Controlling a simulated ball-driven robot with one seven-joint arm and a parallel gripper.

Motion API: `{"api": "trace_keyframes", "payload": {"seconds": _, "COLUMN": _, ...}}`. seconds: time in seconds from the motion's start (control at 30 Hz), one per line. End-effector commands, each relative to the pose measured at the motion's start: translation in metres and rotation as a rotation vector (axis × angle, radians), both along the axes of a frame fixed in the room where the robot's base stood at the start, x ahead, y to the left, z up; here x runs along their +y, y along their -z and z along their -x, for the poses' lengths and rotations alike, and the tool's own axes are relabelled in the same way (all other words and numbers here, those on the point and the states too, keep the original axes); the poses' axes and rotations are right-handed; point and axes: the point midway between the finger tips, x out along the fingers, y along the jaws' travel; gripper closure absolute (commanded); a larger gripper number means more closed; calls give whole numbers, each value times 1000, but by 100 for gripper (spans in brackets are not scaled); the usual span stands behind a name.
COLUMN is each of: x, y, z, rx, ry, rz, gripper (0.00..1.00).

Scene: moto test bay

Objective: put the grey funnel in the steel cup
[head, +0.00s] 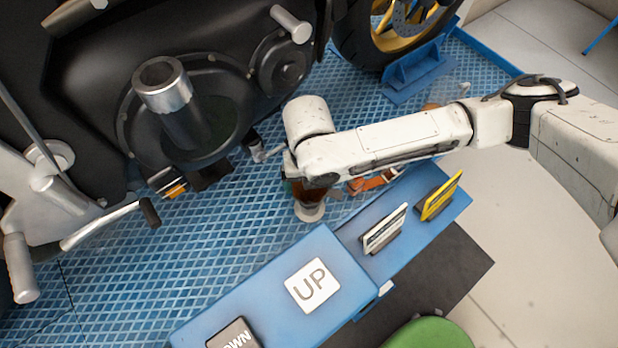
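A steel cup (163,84), a shiny open-topped cylinder, stands mouth up above the dark round engine cover at the left. I cannot clearly make out the grey funnel. A small grey metal piece (262,152) shows just left of my arm's end, but I cannot tell what it is. My arm reaches in from the right. Its end hides most of my gripper (293,172), so I cannot see the fingers or whether they hold anything. Just below it, a brown-amber thing (312,194) with a pale round base (309,212) stands partly hidden on the blue deck.
The blue ribbed deck (230,240) is clear between engine and console. A blue console (275,290) with an UP plate (312,285) lies in front. White (385,229) and yellow (440,196) cards stand behind it. An orange piece (372,182) lies beside my arm. A wheel (395,25) stands behind.

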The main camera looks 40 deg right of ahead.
Motion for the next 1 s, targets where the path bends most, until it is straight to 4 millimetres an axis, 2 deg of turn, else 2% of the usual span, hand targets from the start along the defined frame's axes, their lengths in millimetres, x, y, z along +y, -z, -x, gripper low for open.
{"api": "trace_keyframes", "payload": {"seconds": 0.83, "x": 0, "y": 4, "z": 0, "rx": 1, "ry": 0, "rz": 1, "gripper": 42}}
{"api": "trace_keyframes", "payload": {"seconds": 0.87, "x": 0, "y": 4, "z": 0, "rx": 1, "ry": 0, "rz": 1, "gripper": 9}}
{"api": "trace_keyframes", "payload": {"seconds": 0.97, "x": 0, "y": 4, "z": 0, "rx": 1, "ry": 0, "rz": 1, "gripper": 0}}
{"api": "trace_keyframes", "payload": {"seconds": 1.0, "x": 0, "y": 4, "z": 0, "rx": 1, "ry": 0, "rz": 1, "gripper": 0}}
